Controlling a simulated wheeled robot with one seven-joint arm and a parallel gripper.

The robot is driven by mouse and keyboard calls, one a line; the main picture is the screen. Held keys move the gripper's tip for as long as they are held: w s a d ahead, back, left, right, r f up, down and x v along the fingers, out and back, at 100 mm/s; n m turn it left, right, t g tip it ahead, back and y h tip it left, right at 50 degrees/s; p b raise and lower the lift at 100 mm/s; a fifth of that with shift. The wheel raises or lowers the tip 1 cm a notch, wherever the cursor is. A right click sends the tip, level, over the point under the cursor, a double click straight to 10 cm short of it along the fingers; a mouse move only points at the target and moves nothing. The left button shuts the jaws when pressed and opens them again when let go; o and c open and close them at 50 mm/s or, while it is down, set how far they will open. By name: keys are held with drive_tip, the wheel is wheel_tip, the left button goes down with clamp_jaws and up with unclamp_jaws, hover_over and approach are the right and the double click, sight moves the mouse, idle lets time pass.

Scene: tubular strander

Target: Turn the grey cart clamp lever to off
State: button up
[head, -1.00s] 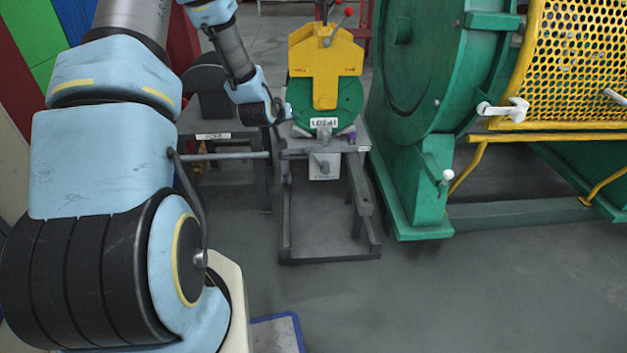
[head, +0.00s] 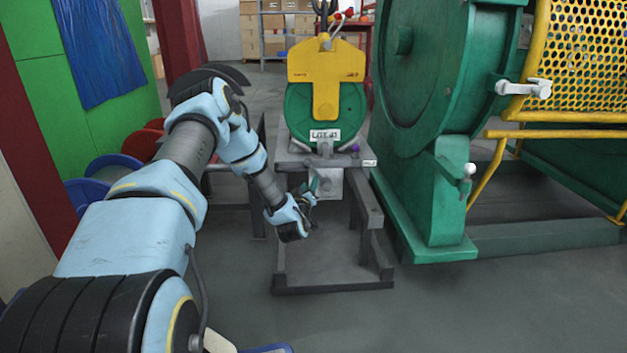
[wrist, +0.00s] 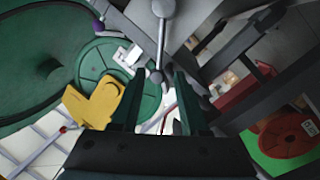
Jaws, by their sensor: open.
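The grey cart (head: 333,277) stands on the floor with a small light plate (head: 331,184) on its front. The clamp lever on that plate is small and partly hidden by my gripper in the head view. In the wrist view a grey lever (wrist: 161,45) with a round knob runs down from the top edge towards the gap between my fingertips. My gripper (head: 309,192) is open, just left of and in front of the plate. In the wrist view my gripper (wrist: 153,80) has its two dark fingers apart, with nothing clearly held. Whether a finger touches the lever cannot be told.
A green reel (head: 297,110) under a yellow yoke (head: 326,65) sits on the cart. A purple knob (head: 355,148) is right of its label. The big green machine (head: 440,190) with a yellow mesh guard (head: 585,60) stands close on the right. Floor in front is clear.

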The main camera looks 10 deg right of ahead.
sight(314, 171)
drive_tip(key=b+x, duration=0.3)
drive_tip(key=x, duration=0.6)
drive_tip(key=shift+c, duration=0.2)
clamp_jaws()
idle(1.1)
